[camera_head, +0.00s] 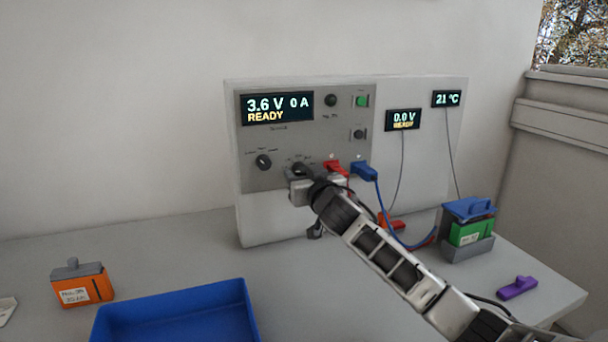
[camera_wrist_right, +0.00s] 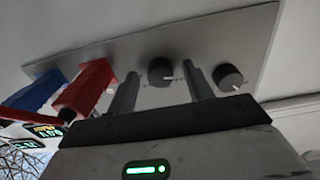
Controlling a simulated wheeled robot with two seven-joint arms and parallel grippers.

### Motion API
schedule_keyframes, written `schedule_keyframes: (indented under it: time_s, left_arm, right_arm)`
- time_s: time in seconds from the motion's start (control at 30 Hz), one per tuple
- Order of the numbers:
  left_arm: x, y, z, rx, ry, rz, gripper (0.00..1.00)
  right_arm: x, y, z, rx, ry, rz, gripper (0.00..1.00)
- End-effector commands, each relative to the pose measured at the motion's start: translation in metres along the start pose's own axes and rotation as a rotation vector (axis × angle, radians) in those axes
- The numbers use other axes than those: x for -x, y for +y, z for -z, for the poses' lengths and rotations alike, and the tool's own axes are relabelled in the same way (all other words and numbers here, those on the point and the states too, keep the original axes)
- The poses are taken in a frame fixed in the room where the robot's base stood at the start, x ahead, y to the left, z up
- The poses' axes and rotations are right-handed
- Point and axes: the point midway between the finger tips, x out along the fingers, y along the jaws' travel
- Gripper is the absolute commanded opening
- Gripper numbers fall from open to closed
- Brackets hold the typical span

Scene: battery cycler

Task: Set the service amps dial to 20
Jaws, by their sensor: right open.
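The cycler's grey panel (camera_head: 325,115) stands on the bench, and its display (camera_head: 277,108) reads 3.6 V, 0 A, READY. Two black dials sit low on it: a left dial (camera_head: 263,161) and a right dial (camera_head: 299,168), which is partly hidden by my right gripper (camera_head: 299,185). The dial labels are too small to read. In the right wrist view, my open gripper (camera_wrist_right: 161,76) has one finger on each side of one dial (camera_wrist_right: 160,71), with gaps beside it. The other dial (camera_wrist_right: 229,77) is outside the fingers. My left gripper is not in view.
A green battery (camera_head: 468,234) sits in a holder at right. A blue tray (camera_head: 180,312), an orange battery (camera_head: 82,288) and a purple piece (camera_head: 517,288) are on the bench.

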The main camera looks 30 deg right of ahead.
Motion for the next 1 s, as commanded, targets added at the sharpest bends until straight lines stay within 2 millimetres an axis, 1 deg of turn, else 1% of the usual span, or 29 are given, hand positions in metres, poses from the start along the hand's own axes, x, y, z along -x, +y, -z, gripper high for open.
schedule_keyframes:
  time_s: [0.03, 0.07, 0.1, 0.2, 0.47, 0.63, 0.77, 1.0]
  left_arm:
    - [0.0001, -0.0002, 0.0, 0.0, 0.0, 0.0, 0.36]
    - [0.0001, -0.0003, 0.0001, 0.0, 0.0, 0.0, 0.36]
    - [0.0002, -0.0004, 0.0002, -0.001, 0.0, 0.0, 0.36]
    - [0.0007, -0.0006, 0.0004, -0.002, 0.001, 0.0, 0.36]
    - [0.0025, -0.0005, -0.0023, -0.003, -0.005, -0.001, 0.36]
    - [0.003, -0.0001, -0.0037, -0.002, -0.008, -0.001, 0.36]
    - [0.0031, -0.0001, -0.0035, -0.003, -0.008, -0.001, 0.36]
    - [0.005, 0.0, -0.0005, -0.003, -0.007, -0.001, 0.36]
  right_arm:
    - [0.0002, -0.0002, -0.0001, 0.0, 0.0, 0.0, 0.51]
    - [0.0002, -0.0002, -0.0001, 0.0, 0.0, 0.0, 0.43]
    - [0.0002, -0.0002, -0.0002, 0.0, 0.0, 0.0, 0.32]
    - [0.0003, -0.0001, -0.0002, 0.0, 0.0, 0.0, 0.07]
    - [0.0005, -0.0002, -0.0003, -0.015, 0.0, 0.0, 0.07]
    - [0.0005, -0.0005, -0.0008, -0.071, -0.001, 0.0, 0.07]
    - [0.0006, -0.0012, -0.0011, -0.152, -0.001, 0.001, 0.07]
    - [0.0005, -0.0015, -0.0001, -0.364, -0.002, 0.0, 0.07]
